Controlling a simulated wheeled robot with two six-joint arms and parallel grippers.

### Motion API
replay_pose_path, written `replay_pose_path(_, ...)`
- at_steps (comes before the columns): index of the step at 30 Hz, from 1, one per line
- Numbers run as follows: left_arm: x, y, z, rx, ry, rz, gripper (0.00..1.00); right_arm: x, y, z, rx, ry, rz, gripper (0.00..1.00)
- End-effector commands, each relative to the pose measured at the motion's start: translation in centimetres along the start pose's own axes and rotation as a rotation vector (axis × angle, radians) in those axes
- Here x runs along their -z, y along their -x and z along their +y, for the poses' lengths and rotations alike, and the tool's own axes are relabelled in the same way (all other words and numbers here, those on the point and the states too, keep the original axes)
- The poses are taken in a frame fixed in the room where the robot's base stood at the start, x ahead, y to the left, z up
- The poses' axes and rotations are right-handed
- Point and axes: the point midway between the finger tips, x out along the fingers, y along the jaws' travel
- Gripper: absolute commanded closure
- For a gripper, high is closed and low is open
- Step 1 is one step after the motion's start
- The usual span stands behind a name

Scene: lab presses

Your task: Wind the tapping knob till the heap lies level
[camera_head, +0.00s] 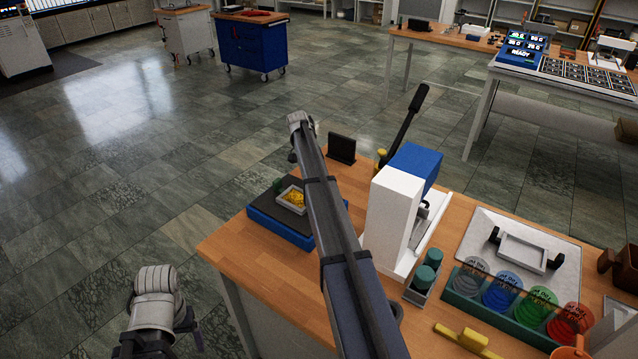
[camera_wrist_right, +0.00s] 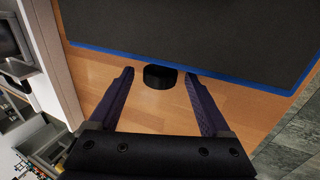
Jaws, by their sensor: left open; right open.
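The tapping device is a low blue box with a dark top (camera_head: 268,213) on the near left of the wooden bench. A small grey tray (camera_head: 281,206) on it holds a yellow heap (camera_head: 295,199); its exact shape is too small to judge. In the right wrist view, the black knob (camera_wrist_right: 160,77) sticks out from the device's blue edge (camera_wrist_right: 205,82). My right gripper (camera_wrist_right: 160,82) is open, its purple fingers on either side of the knob with gaps showing. My right arm hides the knob in the head view. My left gripper (camera_head: 188,338) is open and empty, off the bench's left side.
A white and blue press (camera_head: 392,215) with a black lever stands just right of my right arm. Green cylinders (camera_head: 422,278), a rack of coloured discs (camera_head: 502,294) and a yellow-handled tool (camera_head: 468,340) lie further right. The floor at left is clear.

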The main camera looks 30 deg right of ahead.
Motion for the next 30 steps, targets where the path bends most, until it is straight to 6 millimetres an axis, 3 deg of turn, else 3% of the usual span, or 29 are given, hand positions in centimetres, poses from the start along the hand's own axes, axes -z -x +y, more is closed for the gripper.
replay_pose_path(18, -0.4, 6.7, -0.6, 0.0, 0.0, 0.0, 0.19, 0.0, 7.2, 0.1, 0.0, 0.001, 0.0, 0.18)
replay_pose_path(30, -0.4, 7.0, -0.7, 0.0, 0.0, 0.0, 0.19, 0.0, 7.6, 0.0, 0.0, 0.0, 0.0, 0.19)
